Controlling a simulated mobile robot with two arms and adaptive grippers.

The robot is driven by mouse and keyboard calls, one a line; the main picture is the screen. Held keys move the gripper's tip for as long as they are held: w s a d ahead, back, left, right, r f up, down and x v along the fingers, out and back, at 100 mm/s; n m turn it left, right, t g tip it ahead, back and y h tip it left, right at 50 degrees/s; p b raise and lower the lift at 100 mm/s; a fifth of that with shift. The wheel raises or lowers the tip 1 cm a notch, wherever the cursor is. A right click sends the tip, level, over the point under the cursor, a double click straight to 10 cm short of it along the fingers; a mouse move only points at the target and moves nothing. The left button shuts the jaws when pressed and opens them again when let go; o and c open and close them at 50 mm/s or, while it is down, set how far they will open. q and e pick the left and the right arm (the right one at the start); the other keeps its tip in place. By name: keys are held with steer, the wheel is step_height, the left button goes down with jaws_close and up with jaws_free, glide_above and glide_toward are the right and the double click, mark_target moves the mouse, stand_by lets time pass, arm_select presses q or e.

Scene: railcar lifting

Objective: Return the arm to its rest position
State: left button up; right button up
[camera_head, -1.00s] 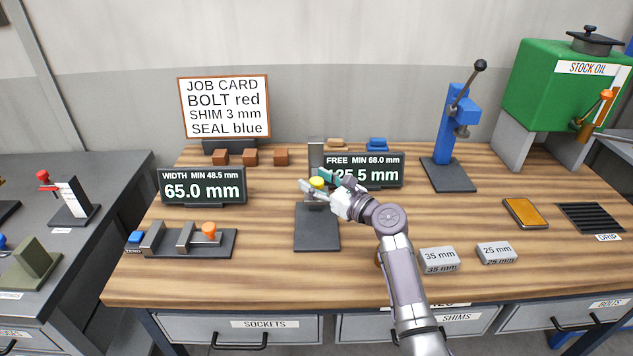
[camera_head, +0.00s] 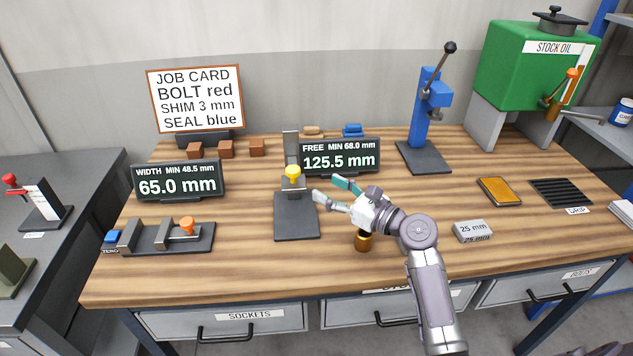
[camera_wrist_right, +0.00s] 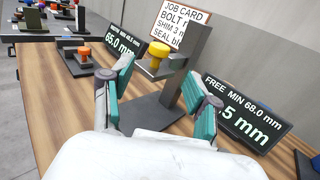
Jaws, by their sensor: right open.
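My right gripper (camera_head: 330,192) is open and empty above the workbench (camera_head: 275,275), to the right of the free-height gauge (camera_head: 297,215) with its yellow knob (camera_head: 293,171). In the right wrist view the teal finger pads (camera_wrist_right: 156,115) are spread apart, and the gauge stands beyond them with its yellow knob (camera_wrist_right: 158,50). Nothing lies between the fingers. My right arm (camera_head: 428,280) reaches in from the lower right. My left gripper is not in view.
A brass-coloured cylinder (camera_head: 363,240) stands just below my right wrist. A 25 mm block (camera_head: 472,231) lies to its right. The FREE display (camera_head: 340,157) reads 125.5 mm. A blue press (camera_head: 428,125) and a green oil tank (camera_head: 520,75) stand at the back right.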

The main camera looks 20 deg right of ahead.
steer(key=shift+s+d, duration=0.2)
steer(key=shift+s, duration=0.1)
